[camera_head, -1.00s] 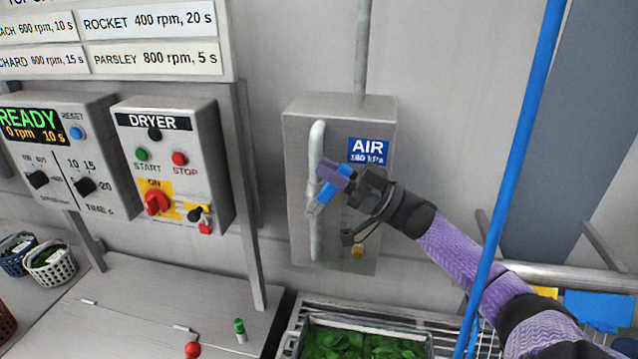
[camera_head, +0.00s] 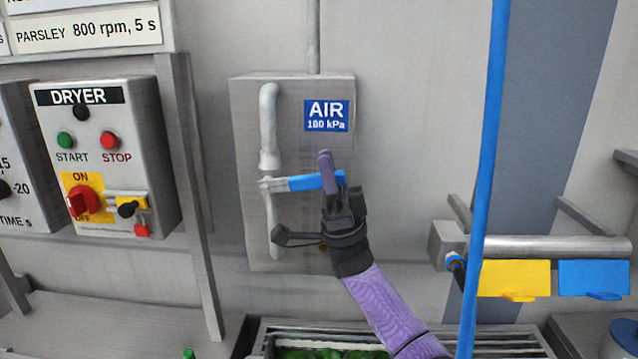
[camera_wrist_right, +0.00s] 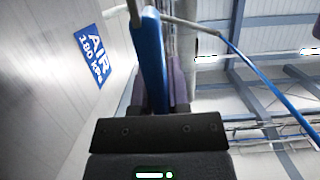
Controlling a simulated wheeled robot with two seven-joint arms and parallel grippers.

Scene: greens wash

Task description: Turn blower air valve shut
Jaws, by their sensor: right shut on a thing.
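The air valve has a blue lever handle (camera_head: 305,183) that lies nearly level, pointing right from a vertical grey pipe (camera_head: 269,125). The pipe runs down the front of a grey box with a blue AIR 180 kPa label (camera_head: 326,116). My right gripper (camera_head: 330,172) is shut on the handle near its outer end. In the right wrist view the blue handle (camera_wrist_right: 152,60) stands between my purple fingers. The label (camera_wrist_right: 93,55) shows at left there. My left gripper is not in view.
The dryer panel (camera_head: 105,160) with its knobs is on the wall at left. A blue hose (camera_head: 487,150) hangs right of my arm. A rail with yellow (camera_head: 515,275) and blue cards is at lower right. A tray of greens (camera_head: 310,353) sits below the box.

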